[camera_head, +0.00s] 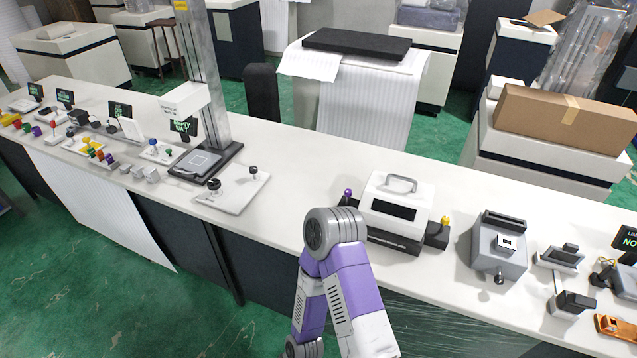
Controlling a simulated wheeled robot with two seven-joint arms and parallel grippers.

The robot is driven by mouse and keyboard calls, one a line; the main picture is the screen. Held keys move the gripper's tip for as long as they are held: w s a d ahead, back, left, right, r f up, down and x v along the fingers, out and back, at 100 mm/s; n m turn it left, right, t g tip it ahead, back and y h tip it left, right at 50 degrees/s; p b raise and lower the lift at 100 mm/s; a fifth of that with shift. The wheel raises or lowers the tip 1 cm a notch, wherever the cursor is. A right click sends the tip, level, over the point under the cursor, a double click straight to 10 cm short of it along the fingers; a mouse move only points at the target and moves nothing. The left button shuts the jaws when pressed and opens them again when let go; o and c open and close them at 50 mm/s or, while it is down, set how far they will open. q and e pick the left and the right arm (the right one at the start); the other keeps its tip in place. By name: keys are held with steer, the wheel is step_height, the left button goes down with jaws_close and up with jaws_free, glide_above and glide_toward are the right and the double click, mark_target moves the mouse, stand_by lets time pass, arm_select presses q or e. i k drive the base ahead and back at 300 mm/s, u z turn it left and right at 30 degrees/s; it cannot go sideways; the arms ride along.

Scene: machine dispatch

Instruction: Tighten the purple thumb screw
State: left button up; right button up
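A purple thumb screw (347,194) stands at the left side of a white machine with a grey handle (397,208) on the long white counter. Its lower part is partly hidden by the grey elbow-like joint of one of my arms. A yellow thumb screw (445,221) stands on a dark block at the machine's right side. Whether either screw is tight cannot be seen. One of my arms, purple and white, rises from the bottom centre in front of the counter. Neither gripper shows in the head view.
To the left are a white plate with dark knobs (232,193), a tall metal column (205,70) and several small coloured parts. To the right stand a grey device (497,248) and an orange part (620,328). The counter between plate and machine is clear.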

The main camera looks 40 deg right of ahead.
mark_target(348, 193)
steer(key=z, duration=0.4)
steer(key=i, duration=0.6)
steer(key=z, duration=0.6)
